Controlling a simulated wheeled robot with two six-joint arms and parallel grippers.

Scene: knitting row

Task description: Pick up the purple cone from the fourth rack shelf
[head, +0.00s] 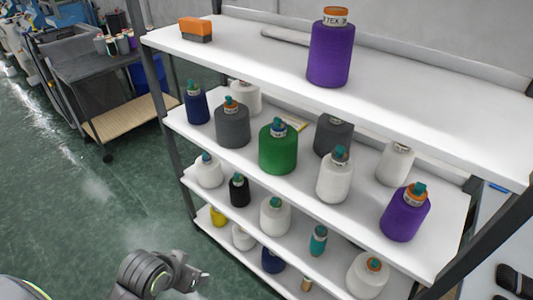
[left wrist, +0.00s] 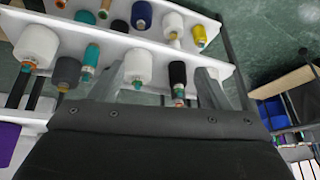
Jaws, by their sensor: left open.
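One purple cone (head: 330,55) with an orange-topped label stands upright on the rack's top shelf (head: 440,95). Another purple cone (head: 405,215) with a teal tip stands at the right end of the shelf below. My left gripper (head: 197,277) is low at the bottom of the head view, in front of the rack's lower shelves and well below the top-shelf cone. In the left wrist view its fingers (left wrist: 158,80) are apart with nothing held. That view is upside down, and a purple patch (left wrist: 8,140) shows at its left edge. My right gripper is not in view.
An orange-and-grey box (head: 196,30) sits at the top shelf's left end. White, green (head: 278,148), grey and navy cones crowd the lower shelves. A dark rack post (head: 165,110) stands at the left. A cart (head: 105,85) stands farther left, with open green floor between.

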